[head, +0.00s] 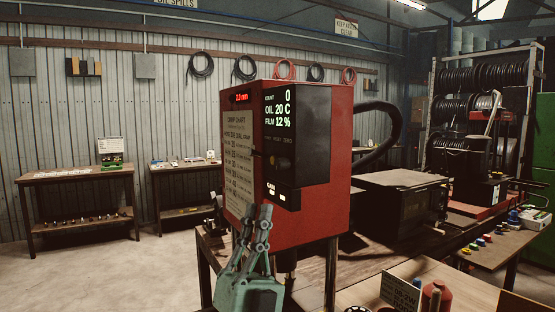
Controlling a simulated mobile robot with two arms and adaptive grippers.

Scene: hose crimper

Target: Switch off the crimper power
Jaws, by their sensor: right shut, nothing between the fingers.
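The crimper's red cabinet (314,216) stands upright in the middle of the head view. Small dim labels sit below the readout, too small to read surely, and two small white lights (277,191) glow lower down. A red display (241,97) is lit above the printed crimp chart (238,150). My right gripper (258,210) is shut and empty, pointing up in front of the cabinet's lower front. It hides part of the chart's lower edge. Whether it touches is unclear. My left gripper is out of view.
A dark box-shaped machine (402,203) stands on the bench to the right, with a small sign (400,294) and red containers nearer. A hose rack (484,100) is behind. Two side tables (78,172) stand along the wall at left. The floor there is clear.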

